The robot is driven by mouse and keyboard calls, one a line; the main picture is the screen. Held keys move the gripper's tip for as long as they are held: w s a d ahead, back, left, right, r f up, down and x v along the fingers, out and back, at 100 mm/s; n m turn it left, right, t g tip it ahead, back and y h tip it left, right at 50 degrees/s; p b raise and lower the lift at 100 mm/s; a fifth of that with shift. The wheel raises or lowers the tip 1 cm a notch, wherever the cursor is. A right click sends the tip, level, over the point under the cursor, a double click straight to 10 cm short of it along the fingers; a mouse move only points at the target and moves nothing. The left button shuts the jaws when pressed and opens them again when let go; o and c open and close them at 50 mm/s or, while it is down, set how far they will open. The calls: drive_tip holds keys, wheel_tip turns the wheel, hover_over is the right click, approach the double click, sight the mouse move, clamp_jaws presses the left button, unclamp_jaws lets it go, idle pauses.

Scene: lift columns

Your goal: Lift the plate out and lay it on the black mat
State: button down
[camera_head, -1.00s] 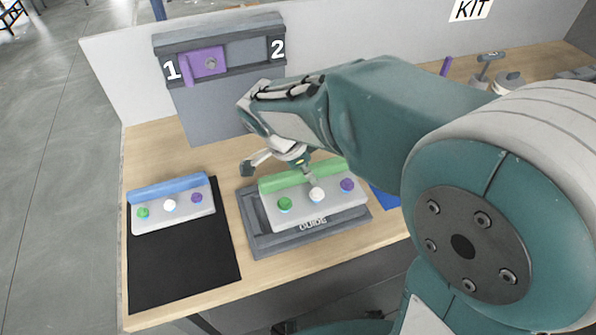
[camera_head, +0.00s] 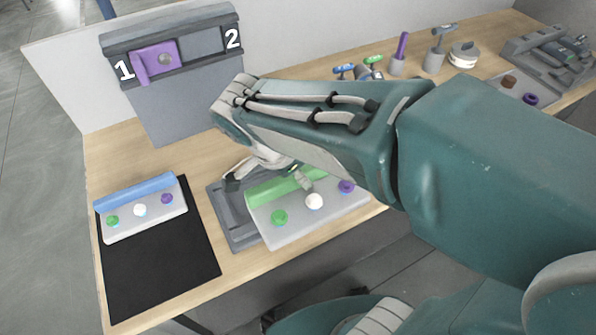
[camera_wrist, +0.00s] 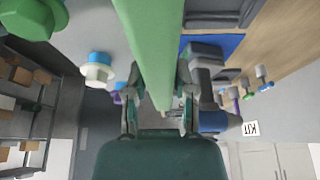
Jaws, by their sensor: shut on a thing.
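A light grey plate (camera_head: 268,228) with a green bar (camera_head: 268,191) along its back edge carries green, white and purple knobs. My gripper (camera_head: 302,177) is shut on the green bar; in the wrist view the bar (camera_wrist: 150,40) runs between the two fingers (camera_wrist: 160,98). The plate is raised and tilted over the dark grey tray (camera_head: 224,213), covering much of it. The black mat (camera_head: 165,275) lies at the left. A second grey plate (camera_head: 150,222) with a blue bar rests on the mat's back part; the mat's front part is bare.
A grey panel (camera_head: 205,100) with a purple slider (camera_head: 157,62) between marks 1 and 2 stands behind the mat and tray. Small tools and holders (camera_head: 397,66) stand at the back right. The table's front edge is close to the raised plate.

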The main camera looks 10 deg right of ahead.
drive_tip(key=shift+r, duration=0.5)
idle(0.5)
drive_tip(key=shift+r, duration=2.95)
